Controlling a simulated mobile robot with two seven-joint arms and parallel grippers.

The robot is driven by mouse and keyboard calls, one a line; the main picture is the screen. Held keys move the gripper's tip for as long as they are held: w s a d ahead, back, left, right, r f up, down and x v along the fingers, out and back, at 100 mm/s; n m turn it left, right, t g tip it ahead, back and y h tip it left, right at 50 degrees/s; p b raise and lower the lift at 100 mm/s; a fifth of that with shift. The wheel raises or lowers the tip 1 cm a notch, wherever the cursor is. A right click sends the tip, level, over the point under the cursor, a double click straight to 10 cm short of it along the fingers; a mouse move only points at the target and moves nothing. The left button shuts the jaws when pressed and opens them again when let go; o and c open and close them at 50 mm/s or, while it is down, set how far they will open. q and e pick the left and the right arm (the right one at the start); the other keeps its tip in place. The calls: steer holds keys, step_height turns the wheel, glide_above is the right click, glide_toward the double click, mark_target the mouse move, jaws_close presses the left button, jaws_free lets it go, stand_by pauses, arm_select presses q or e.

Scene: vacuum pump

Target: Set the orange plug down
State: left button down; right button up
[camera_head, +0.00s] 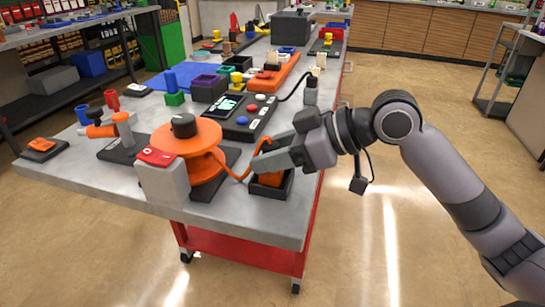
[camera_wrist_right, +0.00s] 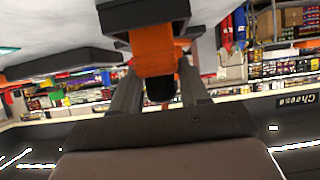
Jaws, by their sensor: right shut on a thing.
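The orange plug (camera_head: 270,180) is at a small black open box (camera_head: 272,194) at the table's front right corner; its lower part is hidden by the box wall. My right gripper (camera_head: 259,155) reaches in from the right, just above the box, and is shut on the plug. The right wrist view shows the plug (camera_wrist_right: 153,50) between my two fingers, against the dark box (camera_wrist_right: 145,14). I cannot tell whether the plug touches the box floor. An orange cord (camera_head: 232,176) runs from the plug side to the orange round pump body (camera_head: 186,144). My left gripper is not in view.
A grey switch box with a red top (camera_head: 159,157) stands in front of the pump. A dark control panel (camera_head: 243,117) lies behind the box. Bins and blocks fill the table's far part. The table edge (camera_head: 250,225) is close to the box; open floor lies to the right.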

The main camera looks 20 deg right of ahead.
steer(key=shift+f, duration=0.3)
steer(key=o, duration=1.1)
steer(key=v, duration=1.2)
steer(key=shift+s+r, duration=0.1)
